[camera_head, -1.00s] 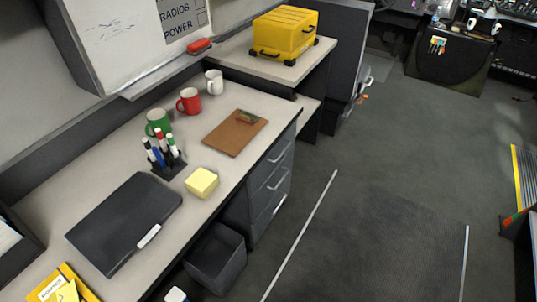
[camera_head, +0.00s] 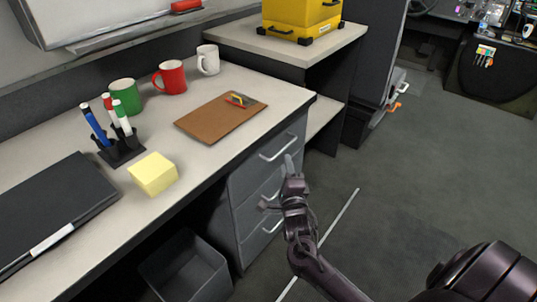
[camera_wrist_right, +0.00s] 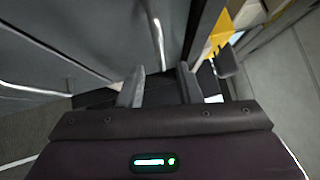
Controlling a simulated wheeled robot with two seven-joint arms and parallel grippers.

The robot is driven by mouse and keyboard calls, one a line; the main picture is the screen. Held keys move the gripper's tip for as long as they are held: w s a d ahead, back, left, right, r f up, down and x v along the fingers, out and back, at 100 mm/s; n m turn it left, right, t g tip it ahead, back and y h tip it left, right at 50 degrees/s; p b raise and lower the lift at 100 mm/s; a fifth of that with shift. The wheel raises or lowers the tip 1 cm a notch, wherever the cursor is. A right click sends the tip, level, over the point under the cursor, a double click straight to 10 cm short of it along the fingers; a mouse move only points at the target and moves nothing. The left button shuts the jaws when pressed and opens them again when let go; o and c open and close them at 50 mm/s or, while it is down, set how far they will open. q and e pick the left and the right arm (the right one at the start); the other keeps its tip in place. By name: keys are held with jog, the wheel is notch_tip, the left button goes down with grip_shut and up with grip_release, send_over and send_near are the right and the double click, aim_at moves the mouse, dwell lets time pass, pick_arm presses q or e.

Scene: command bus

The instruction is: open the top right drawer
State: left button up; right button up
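The top right drawer (camera_head: 251,172) is the uppermost of a grey drawer stack under the desk's right end, and its front looks flush with the stack. Its silver bar handle (camera_head: 278,147) shows above my right gripper (camera_head: 287,176). In the right wrist view my right gripper (camera_wrist_right: 160,86) is open and empty. A silver handle (camera_wrist_right: 158,40) lies ahead of the gap between its fingers, apart from them; it appears to be the top one. Part of the lower drawer fronts is hidden behind my gripper in the head view. My left gripper is out of view.
The desk (camera_head: 225,85) holds mugs, a clipboard (camera_head: 215,119), a pen holder, a yellow note block and a black folder. A dark bin (camera_head: 185,268) stands left of the drawers. A side table (camera_head: 290,45) bears a yellow case. Floor on the right is open.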

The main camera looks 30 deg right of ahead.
aim_at(283, 150)
jog(key=x, duration=0.7)
jog(key=shift+b, duration=0.3)
grip_shut()
